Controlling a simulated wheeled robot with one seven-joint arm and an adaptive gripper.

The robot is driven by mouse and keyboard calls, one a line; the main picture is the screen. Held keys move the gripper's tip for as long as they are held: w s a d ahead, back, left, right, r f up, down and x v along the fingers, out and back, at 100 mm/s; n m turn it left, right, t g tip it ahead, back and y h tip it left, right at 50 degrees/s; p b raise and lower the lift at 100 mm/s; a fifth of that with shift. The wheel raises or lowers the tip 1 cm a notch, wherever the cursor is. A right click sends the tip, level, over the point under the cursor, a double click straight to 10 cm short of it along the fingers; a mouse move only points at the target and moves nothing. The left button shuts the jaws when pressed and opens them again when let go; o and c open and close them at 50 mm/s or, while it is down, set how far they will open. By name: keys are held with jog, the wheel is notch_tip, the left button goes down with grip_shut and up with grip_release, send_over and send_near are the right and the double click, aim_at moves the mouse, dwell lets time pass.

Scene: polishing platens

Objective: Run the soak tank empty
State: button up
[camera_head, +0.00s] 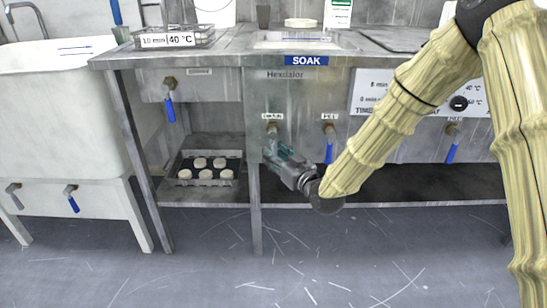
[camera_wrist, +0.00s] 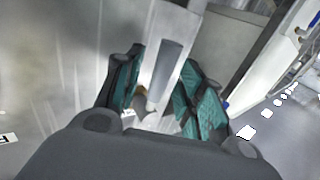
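The soak tank (camera_head: 300,95) is a grey metal box under the bench with a blue SOAK sign (camera_head: 306,61). Two valves are on its lower front, each under a small label too blurred to read surely. The right valve's blue lever (camera_head: 329,150) hangs down. The left valve (camera_head: 272,129) shows its brass body; its lever is hidden by my gripper (camera_head: 277,152). In the wrist view, my gripper (camera_wrist: 160,78) is open, with teal pads on either side of a grey-looking lever (camera_wrist: 168,66). Gaps show beside the lever. The water level cannot be seen.
A white sink (camera_head: 60,100) with two low valves stands left. A shelf with a tray of pale discs (camera_head: 207,178) is left of the tank. Other blue levers hang at left (camera_head: 169,107) and right (camera_head: 452,149). A bench leg (camera_head: 254,210) stands close to my gripper. The floor is open.

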jog(key=shift+x, duration=0.85)
grip_shut()
jog(key=shift+d, duration=0.1)
jog(key=shift+w, duration=0.1)
